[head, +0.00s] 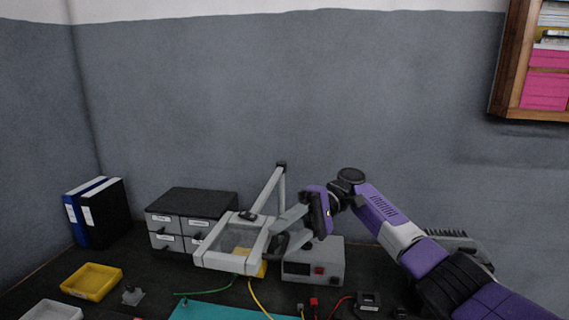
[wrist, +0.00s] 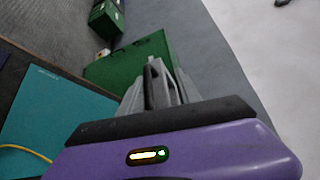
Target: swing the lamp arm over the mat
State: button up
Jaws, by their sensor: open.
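The lamp has a pale grey square frame head (head: 232,258) with a clear middle, and a jointed arm (head: 272,190) rising behind it to a dark elbow. The head hangs level, behind the teal mat (head: 222,312). The mat lies at the bottom edge of the head view, partly cut off; it also shows at the left of the wrist view (wrist: 62,112). My gripper (head: 277,237) is open at the right side of the lamp head, with its grey fingers overlapping the frame's edge. I cannot tell whether they touch it.
Grey drawers (head: 192,220) stand behind the lamp, and a grey instrument box (head: 314,262) stands to its right. A yellow tray (head: 91,281) and binders (head: 96,212) are at the left. Green and yellow wires cross the front. A wall shelf (head: 535,60) hangs upper right.

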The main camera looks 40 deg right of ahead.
jog(key=o, duration=0.8)
notch_tip(320, 180, up, 10)
jog(key=shift+w+r, duration=0.15)
notch_tip(320, 180, up, 6)
jog(key=shift+f+p, duration=0.25)
jog(key=shift+p, duration=0.1)
jog(key=shift+s+d+r, duration=0.1)
jog(key=shift+s+r, duration=0.05)
jog(key=shift+r, duration=0.45)
jog(key=shift+s+r, duration=0.15)
jog(key=shift+r, duration=0.45)
jog(key=c, duration=0.8)
jog(key=shift+w+r, duration=0.1)
jog(key=shift+w, duration=0.1)
